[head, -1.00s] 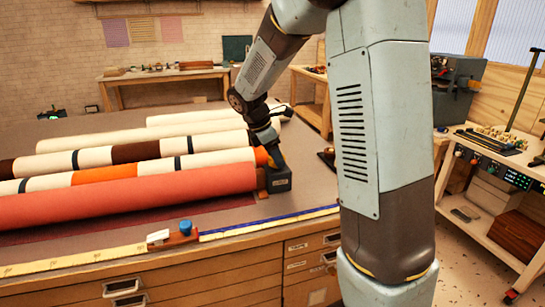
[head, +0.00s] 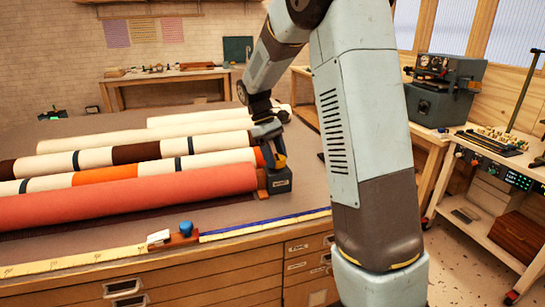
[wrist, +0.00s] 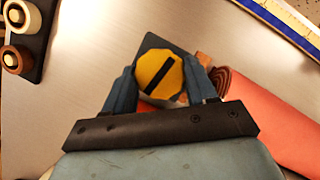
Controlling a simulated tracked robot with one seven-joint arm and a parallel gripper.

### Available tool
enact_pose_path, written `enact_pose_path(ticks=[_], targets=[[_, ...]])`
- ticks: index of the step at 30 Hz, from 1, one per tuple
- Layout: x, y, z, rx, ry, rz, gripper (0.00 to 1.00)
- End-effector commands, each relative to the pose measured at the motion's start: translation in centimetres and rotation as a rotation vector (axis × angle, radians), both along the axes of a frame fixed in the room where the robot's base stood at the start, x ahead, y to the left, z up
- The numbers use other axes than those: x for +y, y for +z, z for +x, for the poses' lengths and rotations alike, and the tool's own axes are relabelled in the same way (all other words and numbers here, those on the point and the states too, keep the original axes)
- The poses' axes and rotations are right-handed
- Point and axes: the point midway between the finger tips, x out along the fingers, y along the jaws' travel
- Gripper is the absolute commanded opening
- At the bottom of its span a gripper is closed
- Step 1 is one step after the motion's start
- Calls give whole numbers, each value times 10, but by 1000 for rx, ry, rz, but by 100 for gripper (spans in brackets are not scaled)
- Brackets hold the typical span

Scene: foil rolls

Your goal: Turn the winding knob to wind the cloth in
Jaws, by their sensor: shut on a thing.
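The winding knob (wrist: 160,74) is a yellow faceted disc with a black stripe, seen from above in the wrist view. The stripe runs diagonally, from lower left to upper right. My gripper (wrist: 162,82) is shut on the knob, with one blue finger on either side. In the head view my gripper (head: 272,148) reaches down over the dark winder block (head: 281,183) at the right end of the coral cloth roll (head: 130,195). The coral roll also shows in the wrist view (wrist: 262,120).
Several striped and cream rolls (head: 100,155) lie behind the coral one. A ruler strip (head: 262,225) runs along the table's front edge, beside a small wooden piece with a blue knob (head: 184,229). In the wrist view, a dark holder (wrist: 38,45) is at upper left.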

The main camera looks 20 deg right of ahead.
Motion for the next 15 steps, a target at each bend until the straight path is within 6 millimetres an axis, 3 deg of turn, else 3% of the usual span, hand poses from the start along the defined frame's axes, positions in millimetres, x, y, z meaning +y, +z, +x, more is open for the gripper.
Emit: enact_pose_path(ticks=[15], targets=[[-4, 1, 3, -4, -490, 2, 26]])
